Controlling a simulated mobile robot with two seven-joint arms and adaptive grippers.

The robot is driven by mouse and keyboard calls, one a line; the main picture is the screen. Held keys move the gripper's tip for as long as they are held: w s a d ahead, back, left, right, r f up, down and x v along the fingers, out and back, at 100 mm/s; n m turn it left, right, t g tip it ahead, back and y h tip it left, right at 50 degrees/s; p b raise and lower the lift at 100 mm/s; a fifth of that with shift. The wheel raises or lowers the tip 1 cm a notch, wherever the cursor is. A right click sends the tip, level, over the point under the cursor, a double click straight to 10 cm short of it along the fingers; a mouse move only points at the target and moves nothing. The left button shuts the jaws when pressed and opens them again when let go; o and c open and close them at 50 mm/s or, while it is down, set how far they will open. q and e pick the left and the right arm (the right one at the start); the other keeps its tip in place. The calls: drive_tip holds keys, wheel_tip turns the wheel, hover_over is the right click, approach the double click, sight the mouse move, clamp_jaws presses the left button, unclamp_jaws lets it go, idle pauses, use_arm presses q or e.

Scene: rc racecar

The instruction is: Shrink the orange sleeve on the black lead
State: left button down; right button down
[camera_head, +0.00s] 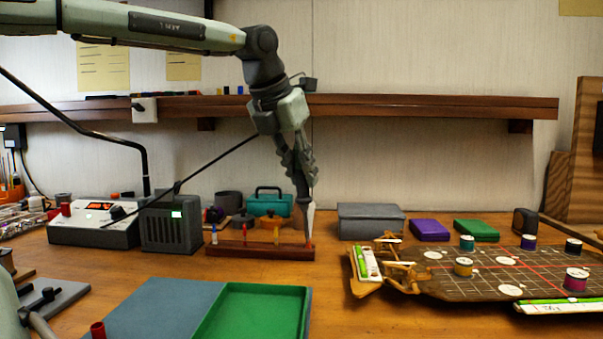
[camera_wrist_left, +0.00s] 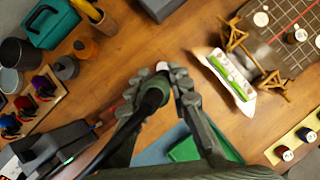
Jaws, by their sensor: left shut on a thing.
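My left gripper (camera_head: 303,190) points down above the wooden rack, shut on a dark wand-like tool with a pale pointed tip (camera_head: 310,218). A black cord runs from the gripper area down left toward the bench units. In the left wrist view the gripper (camera_wrist_left: 160,85) is closed around the tool's dark handle (camera_wrist_left: 152,95). The car chassis (camera_head: 410,284), with orange suspension parts, lies to the right of the gripper, clear of it. I cannot make out the orange sleeve or the black lead for certain. My right gripper is not in view.
The wooden rack (camera_head: 258,252) stands below the tool. A white control unit (camera_head: 95,232) and grey box (camera_head: 172,228) stand left. A teal case (camera_head: 268,204) and grey box (camera_head: 370,221) are behind. A green tray (camera_head: 250,312) lies in front; bare wood separates it from the chassis.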

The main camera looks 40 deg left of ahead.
use_arm(q)
drive_tip(key=shift+s+d+r+p, duration=0.1)
drive_tip(key=shift+r+p, duration=0.55)
drive_tip(key=shift+r, duration=0.4)
drive_tip(key=shift+s+d+r+p, duration=0.15)
drive_tip(key=shift+r+p, duration=0.5)
drive_tip(key=shift+r, duration=0.45)
drive_tip(key=shift+s+d+r+p, duration=0.1)
drive_tip(key=shift+r+p, duration=0.55)
drive_tip(key=shift+r, duration=0.4)
drive_tip(key=shift+f, duration=0.1)
